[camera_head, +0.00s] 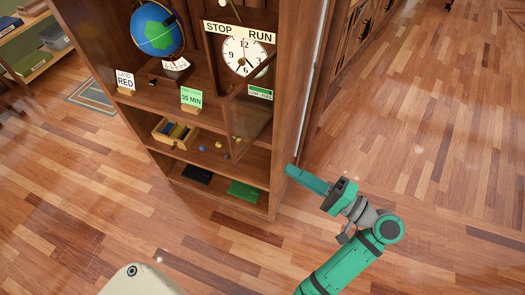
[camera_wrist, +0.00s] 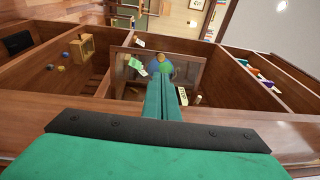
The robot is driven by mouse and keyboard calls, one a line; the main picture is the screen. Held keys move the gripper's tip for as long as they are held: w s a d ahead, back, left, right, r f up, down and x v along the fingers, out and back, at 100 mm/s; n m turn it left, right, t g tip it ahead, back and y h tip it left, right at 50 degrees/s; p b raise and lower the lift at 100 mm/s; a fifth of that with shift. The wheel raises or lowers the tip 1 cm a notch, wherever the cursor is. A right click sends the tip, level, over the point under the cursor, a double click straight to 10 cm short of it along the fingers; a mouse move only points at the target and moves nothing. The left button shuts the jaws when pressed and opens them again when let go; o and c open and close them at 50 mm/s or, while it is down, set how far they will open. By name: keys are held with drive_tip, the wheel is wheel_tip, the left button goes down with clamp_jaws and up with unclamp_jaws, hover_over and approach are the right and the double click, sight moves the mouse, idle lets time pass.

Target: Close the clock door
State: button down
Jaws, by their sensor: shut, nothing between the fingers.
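The clock (camera_head: 243,57) has a white dial and sits in the upper right bay of the wooden bookcase, under a STOP/RUN sign. Its door (camera_head: 250,122) is a glass panel in a thin wooden frame with a green label at its top. The door stands open, jutting out in front of the shelves below the dial. My gripper (camera_head: 289,170) is green, shut and empty, to the right of the door and lower in the picture, apart from it. In the wrist view the closed fingers (camera_wrist: 165,88) point at the bookcase, and the glass door (camera_wrist: 128,68) appears beyond them, partly hidden.
A globe (camera_head: 157,28) stands on the upper left shelf. A green 35 MIN card (camera_head: 191,98) and a LAND RED card (camera_head: 125,81) stand on the shelf edge. A wooden box (camera_head: 174,132) and small balls lie lower. The floor (camera_head: 430,150) to the right is clear.

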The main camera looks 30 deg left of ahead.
sight(242, 142)
drive_tip(key=a, duration=0.9)
drive_tip(key=a+r, duration=0.1)
drive_tip(key=a, duration=0.3)
drive_tip(key=shift+s+a, duration=0.2)
drive_tip(key=shift+a, duration=0.25)
drive_tip(key=shift+w, duration=0.1)
